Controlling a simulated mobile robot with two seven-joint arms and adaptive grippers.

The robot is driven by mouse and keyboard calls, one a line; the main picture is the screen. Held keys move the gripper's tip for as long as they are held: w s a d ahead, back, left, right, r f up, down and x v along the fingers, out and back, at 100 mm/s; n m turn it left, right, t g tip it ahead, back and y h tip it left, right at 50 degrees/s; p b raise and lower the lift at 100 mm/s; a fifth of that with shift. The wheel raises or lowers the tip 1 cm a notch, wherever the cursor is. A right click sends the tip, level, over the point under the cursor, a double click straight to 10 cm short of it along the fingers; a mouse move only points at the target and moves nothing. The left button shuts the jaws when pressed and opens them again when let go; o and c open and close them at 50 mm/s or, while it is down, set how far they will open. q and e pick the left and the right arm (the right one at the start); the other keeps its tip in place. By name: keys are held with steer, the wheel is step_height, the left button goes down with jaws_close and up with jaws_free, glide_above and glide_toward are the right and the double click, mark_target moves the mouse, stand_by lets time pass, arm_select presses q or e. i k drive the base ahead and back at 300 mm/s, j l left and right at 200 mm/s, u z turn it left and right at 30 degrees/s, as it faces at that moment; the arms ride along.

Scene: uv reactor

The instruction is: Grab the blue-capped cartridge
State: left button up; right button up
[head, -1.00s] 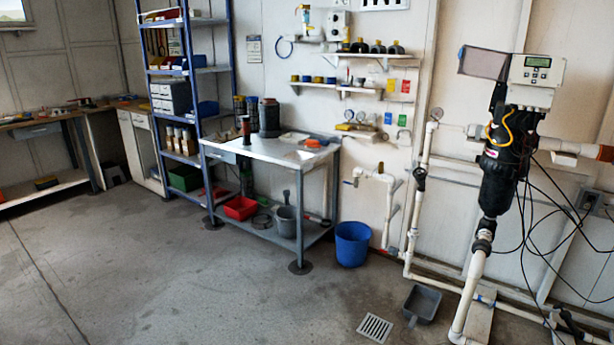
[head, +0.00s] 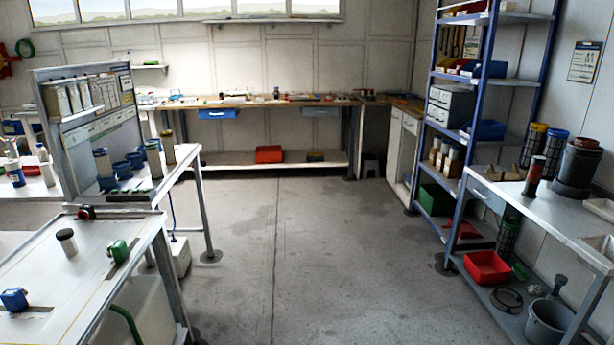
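A dark mesh cartridge with a blue top (head: 555,148) stands upright at the right, against the wall behind the metal work table. A similar one with a yellow top (head: 533,143) stands just left of it, next to the blue shelf rack. The table top hides part of both. A dark mesh length shows below the table top, but I cannot tell which cartridge it belongs to. Neither of my grippers is in view.
The metal table (head: 520,198) bears a dark canister (head: 577,168) and a red-brown cylinder (head: 534,176) near the cartridges. The blue rack (head: 466,150) stands left of it. Benches (head: 90,270) fill the left side. The middle floor (head: 290,250) is clear.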

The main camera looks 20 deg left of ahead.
mark_target(102, 164)
steer(key=i+j+u, duration=0.15)
steer(key=i+u, duration=0.2)
steer(key=i, duration=0.5)
steer(key=i+u, duration=0.3)
steer(key=i, duration=0.55)
